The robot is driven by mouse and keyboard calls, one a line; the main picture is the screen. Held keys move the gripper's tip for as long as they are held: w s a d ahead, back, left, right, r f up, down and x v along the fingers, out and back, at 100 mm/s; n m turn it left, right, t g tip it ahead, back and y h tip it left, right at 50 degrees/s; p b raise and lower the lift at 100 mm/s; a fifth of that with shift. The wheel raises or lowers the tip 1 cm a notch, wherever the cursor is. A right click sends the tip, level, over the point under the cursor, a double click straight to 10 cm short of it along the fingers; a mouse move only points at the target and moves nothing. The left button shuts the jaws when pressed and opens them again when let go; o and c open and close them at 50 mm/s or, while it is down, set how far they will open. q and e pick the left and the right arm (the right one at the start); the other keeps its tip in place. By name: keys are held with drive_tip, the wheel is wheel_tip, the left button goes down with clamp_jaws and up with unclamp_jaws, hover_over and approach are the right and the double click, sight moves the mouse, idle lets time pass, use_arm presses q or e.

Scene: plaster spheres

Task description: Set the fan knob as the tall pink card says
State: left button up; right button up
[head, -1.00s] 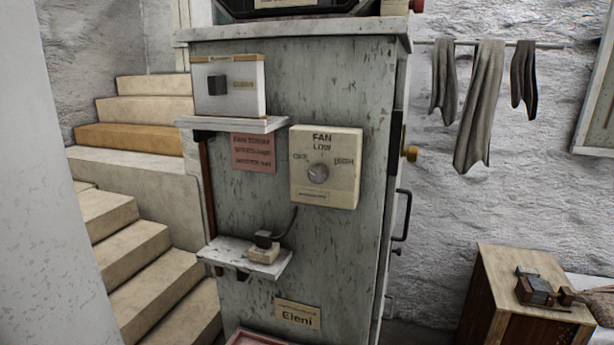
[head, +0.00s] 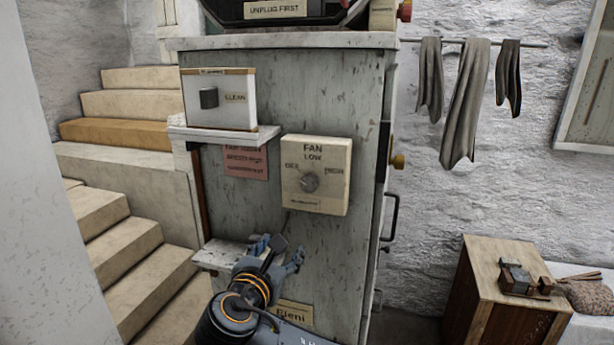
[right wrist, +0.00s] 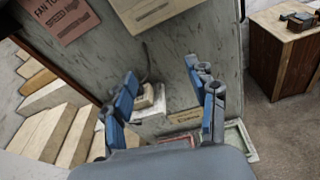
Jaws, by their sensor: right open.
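The fan box (head: 316,160) is cream, on the grey cabinet's side. Its round grey knob (head: 309,182) sits among the marks OFF at left, LOW above and HIGH at right; I cannot tell where it points. The pink card (head: 245,163) is left of the box, partly under the white shelf. It also shows in the right wrist view (right wrist: 62,20), where its lines seem to read FAN TODAY and SPEED high. My right gripper (head: 278,250) is open and empty, below the fan box, in front of the lower shelf. It also shows in the right wrist view (right wrist: 160,78). My left gripper is not in view.
A white box (head: 220,100) with a dark switch marked CLEAN stands on the upper shelf (head: 225,137). The lower shelf (head: 218,254) is partly hidden by my gripper; a pale plug block (right wrist: 150,100) shows there. Steps are at left, a wooden cabinet (head: 500,295) at right.

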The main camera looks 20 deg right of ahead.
drive_tip(key=n+t+h, duration=0.1)
drive_tip(key=h, duration=0.1)
approach(308, 186)
drive_tip(key=p+x, duration=0.2)
drive_tip(key=x, duration=0.7)
drive_tip(key=shift+d+r+p, duration=0.1)
drive_tip(key=shift+p, duration=0.2)
drive_tip(key=shift+w+d, duration=0.1)
drive_tip(key=shift+w, duration=0.1)
drive_tip(key=c, duration=1.1)
